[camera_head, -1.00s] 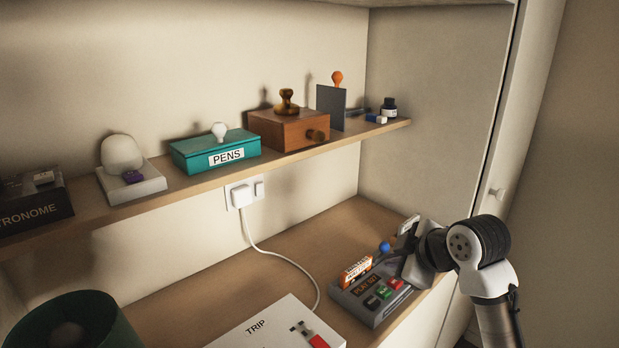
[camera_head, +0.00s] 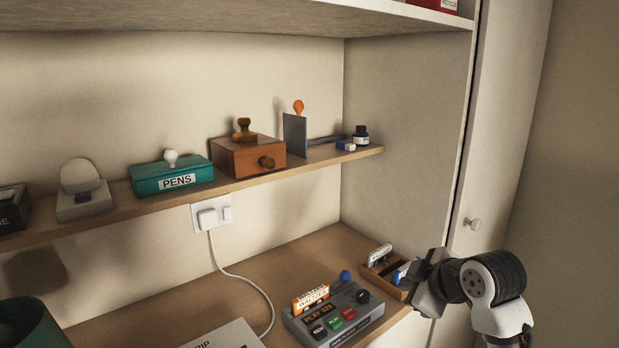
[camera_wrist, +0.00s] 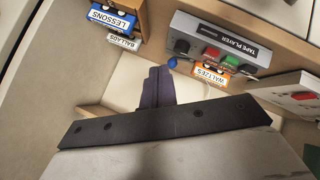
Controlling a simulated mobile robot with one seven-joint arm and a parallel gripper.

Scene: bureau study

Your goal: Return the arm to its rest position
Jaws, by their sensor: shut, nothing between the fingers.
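My gripper (camera_head: 418,272) is at the lower right of the head view, by the front edge of the desk and the small wooden cassette box. In the wrist view its dark fingers (camera_wrist: 158,84) are together with nothing between them. The grey tape player (camera_head: 338,318) stands on the desk to the left of my gripper, with an orange WALTZES cassette (camera_head: 310,298) upright at its back. The tape player also shows in the wrist view (camera_wrist: 222,42). My gripper appears clear of both.
The wooden box (camera_head: 396,291) holds cassettes, labelled LESSONS (camera_wrist: 112,17) and BALLADS (camera_wrist: 123,43) in the wrist view. Above the desk, a shelf (camera_head: 115,213) carries a teal PENS box (camera_head: 172,178) and a wooden box with a knob (camera_head: 240,156). A cabinet door knob (camera_head: 473,224) is at the right.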

